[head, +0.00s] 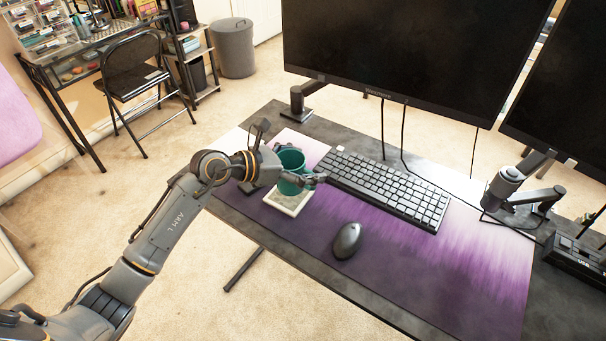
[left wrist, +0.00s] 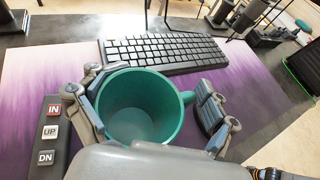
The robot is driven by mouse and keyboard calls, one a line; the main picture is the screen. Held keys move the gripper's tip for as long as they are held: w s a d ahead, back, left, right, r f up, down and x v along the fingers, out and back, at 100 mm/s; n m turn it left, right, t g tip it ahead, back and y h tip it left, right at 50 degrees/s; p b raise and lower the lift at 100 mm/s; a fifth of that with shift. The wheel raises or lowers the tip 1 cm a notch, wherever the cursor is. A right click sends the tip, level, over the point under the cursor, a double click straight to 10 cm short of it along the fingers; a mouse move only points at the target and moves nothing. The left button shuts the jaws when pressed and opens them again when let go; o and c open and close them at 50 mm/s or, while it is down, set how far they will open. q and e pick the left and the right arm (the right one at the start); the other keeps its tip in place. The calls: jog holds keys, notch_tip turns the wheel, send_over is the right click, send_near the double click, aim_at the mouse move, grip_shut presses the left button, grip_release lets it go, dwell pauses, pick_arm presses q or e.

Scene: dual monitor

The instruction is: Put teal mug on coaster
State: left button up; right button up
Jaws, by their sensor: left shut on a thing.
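The teal mug (head: 291,160) is upright, with its open top facing up. It also shows large in the left wrist view (left wrist: 138,108), with its handle on the right, and its inside looks empty. My left gripper (head: 290,156) has its fingers on either side of the mug and is shut on it. The coaster (head: 287,204) is a pale square with a light rim on the desk mat, just below the mug in the head view. The mug overlaps its far part there. I cannot tell whether the mug's base touches it. My right gripper is out of view.
A black keyboard (head: 385,187) lies behind and right of the mug. A dark mouse (head: 347,240) is on the purple mat (head: 430,275). A control box (left wrist: 50,135) with IN, UP and DN buttons is left of the mug. Two monitors (head: 415,45) stand at the back.

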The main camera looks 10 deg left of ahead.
pick_arm(q)
jog(key=f, duration=0.1)
jog(key=w+f, duration=0.1)
jog(key=f, duration=0.1)
jog(key=a+f, duration=0.1)
jog(key=shift+w+f, duration=0.2)
jog(key=shift+w, duration=0.15)
jog(key=shift+f, duration=0.4)
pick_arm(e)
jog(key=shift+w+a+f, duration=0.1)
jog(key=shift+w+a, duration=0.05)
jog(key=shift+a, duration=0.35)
pick_arm(q)
jog(key=shift+a+f, duration=0.1)
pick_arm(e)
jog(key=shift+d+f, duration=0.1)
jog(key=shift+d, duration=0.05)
pick_arm(q)
jog(key=o, duration=1.2)
jog(key=shift+c, duration=0.2)
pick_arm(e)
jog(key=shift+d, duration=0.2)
